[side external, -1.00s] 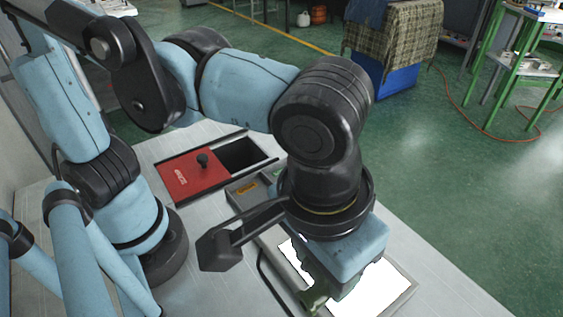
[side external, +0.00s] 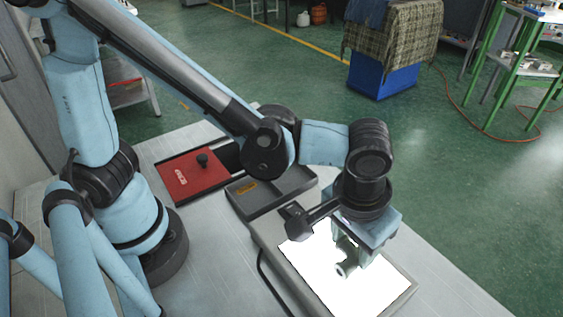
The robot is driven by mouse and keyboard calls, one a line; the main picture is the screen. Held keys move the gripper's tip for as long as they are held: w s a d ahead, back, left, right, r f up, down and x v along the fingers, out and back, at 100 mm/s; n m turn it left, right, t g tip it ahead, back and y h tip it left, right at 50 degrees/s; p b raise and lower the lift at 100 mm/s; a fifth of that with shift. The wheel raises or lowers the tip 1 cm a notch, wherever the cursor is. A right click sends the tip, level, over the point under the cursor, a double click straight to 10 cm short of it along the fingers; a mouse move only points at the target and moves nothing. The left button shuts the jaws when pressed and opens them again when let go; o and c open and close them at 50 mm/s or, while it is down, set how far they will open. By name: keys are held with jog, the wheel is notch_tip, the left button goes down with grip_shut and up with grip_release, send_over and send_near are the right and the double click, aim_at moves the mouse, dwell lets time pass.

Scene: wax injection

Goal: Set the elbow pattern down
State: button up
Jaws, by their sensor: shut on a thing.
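My gripper (side external: 351,262) is over the lit white panel (side external: 318,283) at the front of the bench, pointing down. It is shut on the elbow pattern (side external: 343,269), a small pale, greenish curved piece that shows at the fingertips. The fingers and the panel's glare partly hide the piece. I cannot tell whether the piece touches the panel or hangs just above it.
A grey tray (side external: 248,207) with an orange label lies behind the panel.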

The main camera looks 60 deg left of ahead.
jog(key=shift+f, duration=0.35)
jog(key=o, duration=1)
jog(key=shift+f, duration=0.15)
notch_tip(320, 180, up, 12)
jog(key=s, duration=0.2)
jog(key=w+a+f+t, duration=0.1)
jog(key=a+f+t, duration=0.1)
jog(key=a, duration=1)
jog(key=w+a+f+t, duration=0.1)
jog(key=w+a+t, duration=0.1)
jog(key=a, duration=1)
jog(key=shift+w+f+t, duration=0.3)
jog(key=shift+f+t, duration=0.05)
jog(key=shift+t, duration=0.55)
jog(key=shift+d, duration=0.1)
